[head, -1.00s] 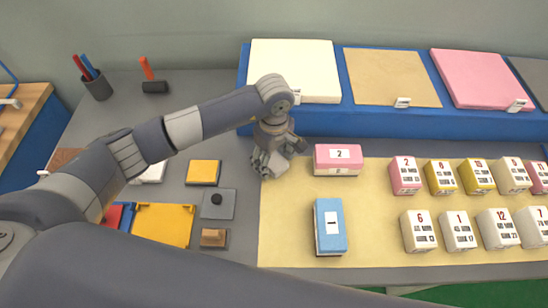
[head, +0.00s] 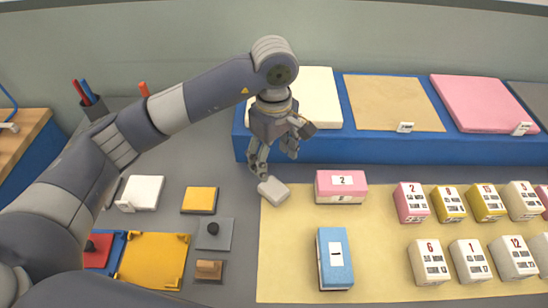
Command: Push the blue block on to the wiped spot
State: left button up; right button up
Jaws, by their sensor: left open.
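The blue block (head: 336,259) lies on the pale yellow mat (head: 290,250), left of the numbered blocks. It has a white label with a dark mark on its top. My left gripper (head: 272,163) is open and empty, pointing down above the mat's far left corner. A small light grey pad (head: 273,190) lies just below its fingers, apart from them, at that corner. I cannot make out a wiped spot on the mat. My right gripper is not in view.
Several numbered blocks (head: 465,261) stand in two rows on the right of the mat. A blue ledge (head: 380,150) with coloured slabs runs along the back. Left of the mat lie a yellow pad (head: 199,200), a grey plate with a black knob (head: 213,233) and a yellow tray (head: 152,262).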

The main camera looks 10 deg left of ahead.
aim_at(333, 259)
jog(key=k, duration=1.5)
